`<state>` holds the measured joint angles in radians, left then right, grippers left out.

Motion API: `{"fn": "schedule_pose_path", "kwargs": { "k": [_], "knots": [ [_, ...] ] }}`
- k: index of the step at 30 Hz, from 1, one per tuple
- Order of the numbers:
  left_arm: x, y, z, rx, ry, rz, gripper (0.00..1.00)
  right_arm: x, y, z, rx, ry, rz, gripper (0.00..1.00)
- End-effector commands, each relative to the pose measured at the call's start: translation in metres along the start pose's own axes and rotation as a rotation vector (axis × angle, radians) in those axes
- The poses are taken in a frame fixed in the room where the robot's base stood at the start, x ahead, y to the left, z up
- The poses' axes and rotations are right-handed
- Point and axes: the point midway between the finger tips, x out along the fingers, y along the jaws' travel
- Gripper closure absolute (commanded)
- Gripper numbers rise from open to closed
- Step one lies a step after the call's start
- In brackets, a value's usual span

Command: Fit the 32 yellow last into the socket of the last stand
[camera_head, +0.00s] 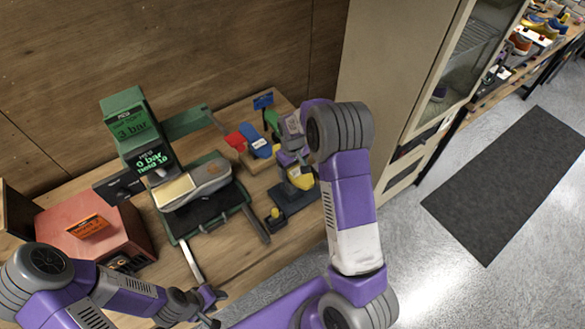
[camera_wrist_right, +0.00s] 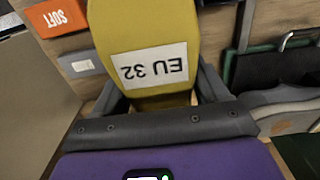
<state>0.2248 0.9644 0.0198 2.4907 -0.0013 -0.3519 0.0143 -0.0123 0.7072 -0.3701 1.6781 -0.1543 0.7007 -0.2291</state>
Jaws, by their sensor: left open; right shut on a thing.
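The yellow last (camera_head: 301,178) with a white label reading EU 32 is in my right gripper (camera_head: 290,158). In the right wrist view the yellow last (camera_wrist_right: 145,30) fills the space between the two dark fingers, its label upside down. In the head view it is over the dark last stand (camera_head: 291,202), at the right of the bench. My right gripper hides part of it, and I cannot tell whether its lower end is in the socket. My left gripper (camera_head: 210,297) is open and empty near the front edge of the bench.
A green press (camera_head: 133,127) with a grey sneaker (camera_head: 205,180) stands mid-bench. A red box (camera_head: 80,228) is at left. A blue last (camera_head: 256,140) and a green last (camera_head: 271,119) stand behind the stand. A tall cabinet (camera_head: 385,90) is close at right.

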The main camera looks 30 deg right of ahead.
Motion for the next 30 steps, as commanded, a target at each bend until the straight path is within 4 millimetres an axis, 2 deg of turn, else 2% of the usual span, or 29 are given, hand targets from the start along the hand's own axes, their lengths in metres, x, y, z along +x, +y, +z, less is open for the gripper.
{"fn": "schedule_pose_path", "kwargs": {
  "k": [30],
  "knots": [
    [0.019, -0.007, -0.001, 0.000, 0.000, 0.000, 0.57, 0.025, 0.000, -0.001, 0.000, 0.002, 0.000, 0.75]
  ]
}}
